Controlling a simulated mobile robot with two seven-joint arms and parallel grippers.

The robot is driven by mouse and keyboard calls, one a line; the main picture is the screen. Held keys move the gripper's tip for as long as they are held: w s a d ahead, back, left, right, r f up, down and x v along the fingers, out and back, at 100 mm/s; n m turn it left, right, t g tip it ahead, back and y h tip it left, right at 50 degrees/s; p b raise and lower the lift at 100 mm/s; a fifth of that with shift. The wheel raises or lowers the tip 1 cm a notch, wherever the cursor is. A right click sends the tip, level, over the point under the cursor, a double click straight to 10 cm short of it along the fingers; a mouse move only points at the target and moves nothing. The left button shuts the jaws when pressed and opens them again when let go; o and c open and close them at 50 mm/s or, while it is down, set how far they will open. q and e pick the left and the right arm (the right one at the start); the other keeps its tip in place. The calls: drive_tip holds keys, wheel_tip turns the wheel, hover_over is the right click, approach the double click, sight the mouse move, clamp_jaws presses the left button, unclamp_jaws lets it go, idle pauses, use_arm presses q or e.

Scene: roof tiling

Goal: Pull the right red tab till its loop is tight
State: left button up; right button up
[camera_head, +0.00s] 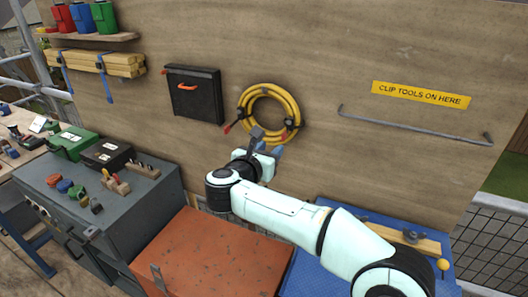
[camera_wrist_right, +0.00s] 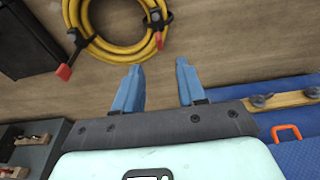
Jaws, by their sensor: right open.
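A coiled yellow hose (camera_head: 270,90) hangs on the wooden wall, with a dark strap loop on its left and right sides. The right red tab (camera_wrist_right: 159,40) hangs from the right strap (camera_wrist_right: 155,18) in the right wrist view. The left red tab (camera_head: 227,129) hangs at the coil's lower left; it also shows in the wrist view (camera_wrist_right: 64,72). My right gripper (camera_head: 268,143) is in front of the coil's lower edge. In the wrist view its blue fingers (camera_wrist_right: 158,75) are open and empty, with the right tab apart from them, above the gap. My left gripper is not in view.
A black case (camera_head: 195,94) hangs left of the coil. A metal rail (camera_head: 415,131) under a yellow sign (camera_head: 422,94) is at the right. A grey cabinet (camera_head: 130,205), an orange-red box (camera_head: 215,258) and a blue bench (camera_head: 312,272) stand below.

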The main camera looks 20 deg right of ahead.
sight(282, 138)
drive_tip(key=p+x, duration=0.2)
drive_tip(key=x, duration=0.8)
drive_tip(key=shift+w+f+p, duration=0.1)
drive_tip(key=shift+w+p, duration=0.05)
drive_tip(key=shift+p, duration=0.2)
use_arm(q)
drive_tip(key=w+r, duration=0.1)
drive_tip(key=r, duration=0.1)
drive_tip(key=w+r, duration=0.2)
use_arm(e)
clamp_jaws()
